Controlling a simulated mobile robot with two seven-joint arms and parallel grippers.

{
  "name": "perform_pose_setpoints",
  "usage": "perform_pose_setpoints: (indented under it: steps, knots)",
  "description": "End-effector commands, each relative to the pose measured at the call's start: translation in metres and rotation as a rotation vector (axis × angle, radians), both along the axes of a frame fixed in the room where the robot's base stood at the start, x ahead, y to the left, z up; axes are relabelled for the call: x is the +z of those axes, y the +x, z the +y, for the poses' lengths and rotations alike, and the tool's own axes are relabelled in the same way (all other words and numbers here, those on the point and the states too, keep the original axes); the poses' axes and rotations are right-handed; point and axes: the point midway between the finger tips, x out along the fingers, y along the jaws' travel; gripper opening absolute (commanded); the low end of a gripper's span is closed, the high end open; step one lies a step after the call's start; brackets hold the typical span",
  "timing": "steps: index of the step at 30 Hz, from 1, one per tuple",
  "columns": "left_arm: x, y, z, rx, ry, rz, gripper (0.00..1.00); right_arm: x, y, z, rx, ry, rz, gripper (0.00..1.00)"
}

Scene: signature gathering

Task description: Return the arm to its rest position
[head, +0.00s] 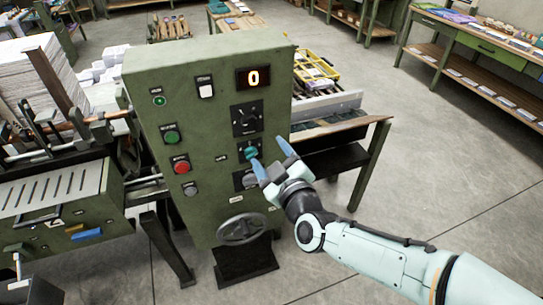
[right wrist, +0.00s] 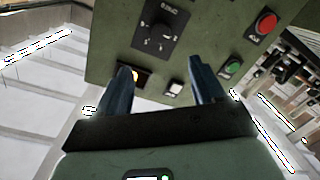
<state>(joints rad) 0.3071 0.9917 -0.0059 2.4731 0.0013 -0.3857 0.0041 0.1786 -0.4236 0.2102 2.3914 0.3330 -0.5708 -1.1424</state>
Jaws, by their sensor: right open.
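My right arm reaches in from the lower right in the head view. Its gripper (head: 270,155) is open and empty in front of the green control cabinet (head: 215,205), near a teal knob (head: 251,154) on the panel. Whether a finger touches the panel cannot be told. In the right wrist view the two blue fingers (right wrist: 158,68) stand wide apart with nothing between them. Beyond them the panel shows upside down, with a black dial (right wrist: 160,30), a lit display (right wrist: 137,76) and a white switch (right wrist: 173,88). My left gripper is not in view.
The cabinet display (head: 253,77) reads 0. The panel also carries a green button (head: 171,137) and a red button (head: 181,167), with a handwheel (head: 242,229) below. A side table (head: 335,137) stands right of the cabinet. Open floor (head: 440,165) lies farther right.

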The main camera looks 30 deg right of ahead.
Motion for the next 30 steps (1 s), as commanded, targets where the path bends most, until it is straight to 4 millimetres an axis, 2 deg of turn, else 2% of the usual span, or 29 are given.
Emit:
perform_pose_setpoints:
  steps: [10, 11, 14, 17, 20, 21, 23, 24, 26, 27, 29, 30]
  knots:
    - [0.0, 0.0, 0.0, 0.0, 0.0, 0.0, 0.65, -0.002, 0.001, 0.0, 0.001, 0.003, 0.004, 0.69]
    - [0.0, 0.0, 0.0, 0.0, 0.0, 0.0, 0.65, -0.005, 0.002, 0.0, 0.003, 0.009, 0.012, 0.69]
    - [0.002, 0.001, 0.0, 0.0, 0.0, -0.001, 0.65, -0.032, 0.011, 0.002, 0.014, 0.055, 0.069, 0.69]
    - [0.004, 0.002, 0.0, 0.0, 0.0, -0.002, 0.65, -0.088, 0.024, 0.008, 0.029, 0.153, 0.185, 0.69]
    - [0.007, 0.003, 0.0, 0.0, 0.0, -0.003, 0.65, -0.162, 0.029, 0.018, 0.034, 0.289, 0.343, 0.69]
    - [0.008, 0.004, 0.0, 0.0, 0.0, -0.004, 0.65, -0.193, 0.028, 0.024, 0.032, 0.345, 0.409, 0.69]
    - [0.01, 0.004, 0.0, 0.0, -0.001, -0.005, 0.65, -0.238, 0.021, 0.031, 0.02, 0.43, 0.507, 0.69]
    - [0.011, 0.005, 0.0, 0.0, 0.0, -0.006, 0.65, -0.267, 0.014, 0.037, 0.008, 0.485, 0.574, 0.69]
    - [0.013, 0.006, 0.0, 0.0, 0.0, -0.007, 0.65, -0.31, 0.0, 0.048, -0.013, 0.566, 0.676, 0.69]
    - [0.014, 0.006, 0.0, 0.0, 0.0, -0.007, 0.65, -0.337, -0.013, 0.055, -0.034, 0.62, 0.745, 0.69]
    - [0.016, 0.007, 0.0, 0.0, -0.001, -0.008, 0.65, -0.376, -0.035, 0.067, -0.068, 0.697, 0.85, 0.69]
    - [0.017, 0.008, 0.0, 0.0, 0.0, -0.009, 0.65, -0.4, -0.052, 0.074, -0.096, 0.749, 0.92, 0.69]
